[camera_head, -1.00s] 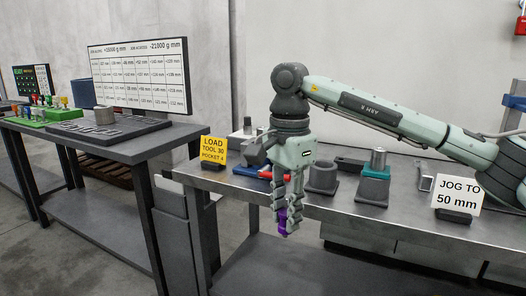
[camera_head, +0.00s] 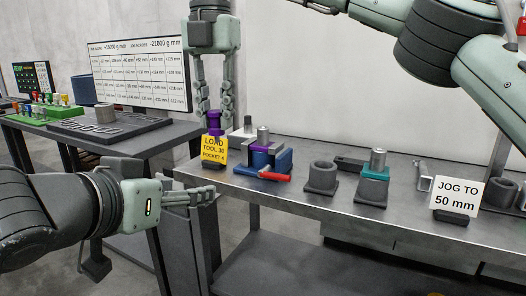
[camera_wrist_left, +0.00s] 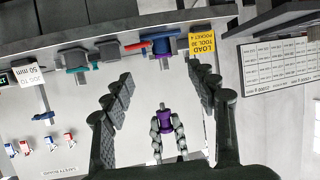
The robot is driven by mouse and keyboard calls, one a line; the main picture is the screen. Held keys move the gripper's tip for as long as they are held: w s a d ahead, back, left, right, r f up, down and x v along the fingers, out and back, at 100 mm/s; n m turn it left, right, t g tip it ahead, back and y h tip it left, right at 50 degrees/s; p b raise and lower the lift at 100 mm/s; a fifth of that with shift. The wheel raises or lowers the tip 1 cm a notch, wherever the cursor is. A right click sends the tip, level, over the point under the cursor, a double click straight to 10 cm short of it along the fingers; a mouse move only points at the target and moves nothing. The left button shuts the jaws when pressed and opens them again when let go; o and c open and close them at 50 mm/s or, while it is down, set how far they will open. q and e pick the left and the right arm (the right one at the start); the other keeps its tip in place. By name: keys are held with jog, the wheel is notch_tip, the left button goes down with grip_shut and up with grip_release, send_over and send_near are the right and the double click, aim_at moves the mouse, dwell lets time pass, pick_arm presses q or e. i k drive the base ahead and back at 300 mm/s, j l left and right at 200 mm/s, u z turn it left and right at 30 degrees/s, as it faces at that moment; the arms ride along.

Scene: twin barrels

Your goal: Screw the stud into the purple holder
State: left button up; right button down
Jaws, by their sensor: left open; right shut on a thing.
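The purple holder (camera_head: 262,157), with a silver cylinder on top, stands upright in a blue vise (camera_head: 275,165) with a red handle on the bench. The vise also shows in the left wrist view (camera_wrist_left: 165,46). My right gripper (camera_head: 215,112) points down, shut on a purple piece that looks like the stud (camera_head: 213,120). It is left of the holder and apart from it. In the left wrist view the stud (camera_wrist_left: 164,116) shows a grey tip between the right gripper's fingers. My left gripper (camera_head: 207,197) is open and empty, in front of the bench's left end.
A yellow LOAD TOOL sign (camera_head: 214,149) stands just left of the vise. A dark grey socket block (camera_head: 321,176), a teal holder (camera_head: 375,172) and a JOG TO sign (camera_head: 457,196) stand to the right. A dark table (camera_head: 150,139) with a board is at left.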

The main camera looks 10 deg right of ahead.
aim_at(262, 143)
jog(key=i+l, duration=0.65)
jog(key=i, duration=0.25)
